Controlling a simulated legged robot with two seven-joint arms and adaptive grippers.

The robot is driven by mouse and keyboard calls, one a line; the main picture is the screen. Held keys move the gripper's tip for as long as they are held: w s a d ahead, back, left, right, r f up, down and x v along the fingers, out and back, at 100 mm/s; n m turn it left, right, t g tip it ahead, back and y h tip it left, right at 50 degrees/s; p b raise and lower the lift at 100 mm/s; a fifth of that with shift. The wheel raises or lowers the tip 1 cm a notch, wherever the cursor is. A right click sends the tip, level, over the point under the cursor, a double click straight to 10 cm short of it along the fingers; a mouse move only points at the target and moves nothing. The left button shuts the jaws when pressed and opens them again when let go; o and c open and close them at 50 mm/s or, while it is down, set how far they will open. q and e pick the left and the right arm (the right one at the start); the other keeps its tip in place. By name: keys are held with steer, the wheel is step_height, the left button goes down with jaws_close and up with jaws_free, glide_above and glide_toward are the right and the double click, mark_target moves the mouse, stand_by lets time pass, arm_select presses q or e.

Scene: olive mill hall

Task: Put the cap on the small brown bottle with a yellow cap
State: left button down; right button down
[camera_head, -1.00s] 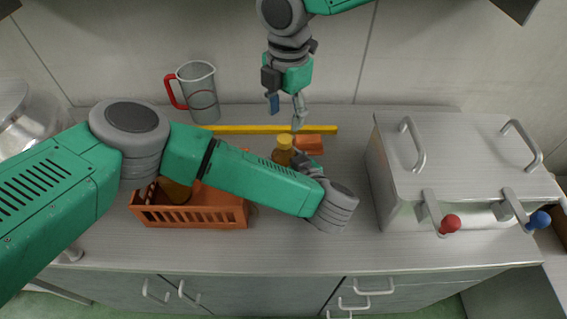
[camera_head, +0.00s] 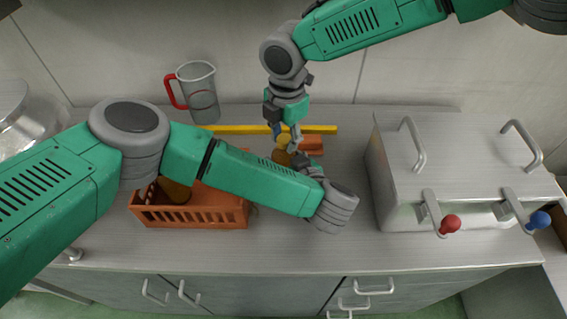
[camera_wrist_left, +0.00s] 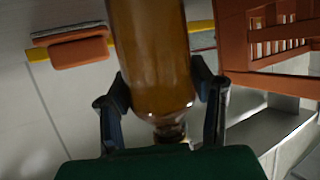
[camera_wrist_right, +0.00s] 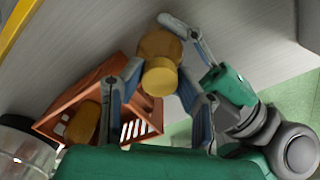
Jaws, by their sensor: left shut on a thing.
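My left gripper (camera_head: 297,158) is shut on a small brown bottle (camera_head: 281,157) and holds it above the counter. The left wrist view shows the amber bottle (camera_wrist_left: 155,60) between my two left fingers. A yellow cap (camera_wrist_right: 160,77) is on the bottle's top in the right wrist view; whether it is seated tight cannot be told. My right gripper (camera_head: 287,135) is above the bottle, pointing down, its fingers apart on either side of the cap. I cannot tell if they touch it. My left forearm hides part of the crate.
An orange crate (camera_head: 190,214) with another brown bottle (camera_head: 175,190) stands at the left. A yellow bar (camera_head: 230,129) and an orange sponge (camera_head: 312,145) lie behind. A red-handled jug (camera_head: 198,92) stands at the back; a steel box (camera_head: 460,155) fills the right.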

steer(key=m, duration=0.8)
steer(key=shift+m, duration=0.4)
steer(key=m, duration=0.5)
steer(key=shift+w, duration=0.1)
steer(key=m, duration=0.5)
steer(key=shift+a, duration=0.1)
steer(key=c, duration=1.2)
jaws_free()
steer(key=shift+r, duration=2.25)
